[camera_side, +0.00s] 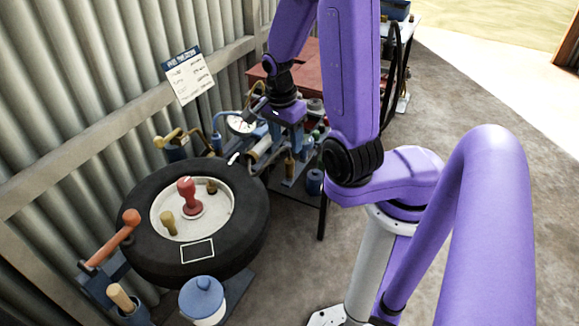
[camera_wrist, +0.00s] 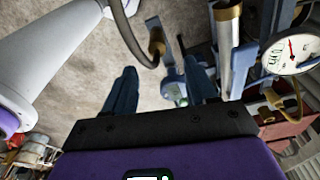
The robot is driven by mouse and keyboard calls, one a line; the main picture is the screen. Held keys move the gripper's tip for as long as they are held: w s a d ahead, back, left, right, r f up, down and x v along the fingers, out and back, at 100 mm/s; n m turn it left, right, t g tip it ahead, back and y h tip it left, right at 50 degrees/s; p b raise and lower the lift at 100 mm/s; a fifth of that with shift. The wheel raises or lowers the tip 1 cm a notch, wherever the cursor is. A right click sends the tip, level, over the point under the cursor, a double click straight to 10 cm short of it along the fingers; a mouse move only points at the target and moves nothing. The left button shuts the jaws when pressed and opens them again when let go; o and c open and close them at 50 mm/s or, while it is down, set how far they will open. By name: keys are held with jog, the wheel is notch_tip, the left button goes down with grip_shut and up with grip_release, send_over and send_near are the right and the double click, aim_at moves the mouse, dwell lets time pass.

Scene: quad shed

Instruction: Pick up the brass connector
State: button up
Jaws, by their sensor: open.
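A brass connector (camera_wrist: 156,42) sits at the end of a dark hose in the wrist view, just beyond my fingertips and roughly in line with the gap between them. My gripper (camera_wrist: 160,68) has its two blue fingers spread apart with nothing between them. In the side view my gripper (camera_side: 286,136) points down over the crowded bench beside the gauge. A small brownish piece (camera_side: 289,164) below it may be the same connector, but it is too small to be sure.
A pressure gauge (camera_wrist: 291,50) and a metal cylinder (camera_wrist: 229,50) with a brass end stand close on the right of the wrist view. A tyre (camera_side: 255,225) bearing a red-handled stamp (camera_side: 187,190) lies left in the side view. Bare floor (camera_side: 470,110) lies right.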

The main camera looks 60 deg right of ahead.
aim_at(289, 160)
jog(key=shift+d+f, duration=0.2)
jog(key=shift+f, duration=1.95)
jog(key=shift+s+f, duration=0.15)
jog(key=shift+f, duration=0.55)
jog(key=shift+s+f, duration=0.15)
jog(key=shift+f, duration=0.55)
jog(key=shift+d+f, duration=0.2)
jog(key=shift+f, duration=1)
grip_shut()
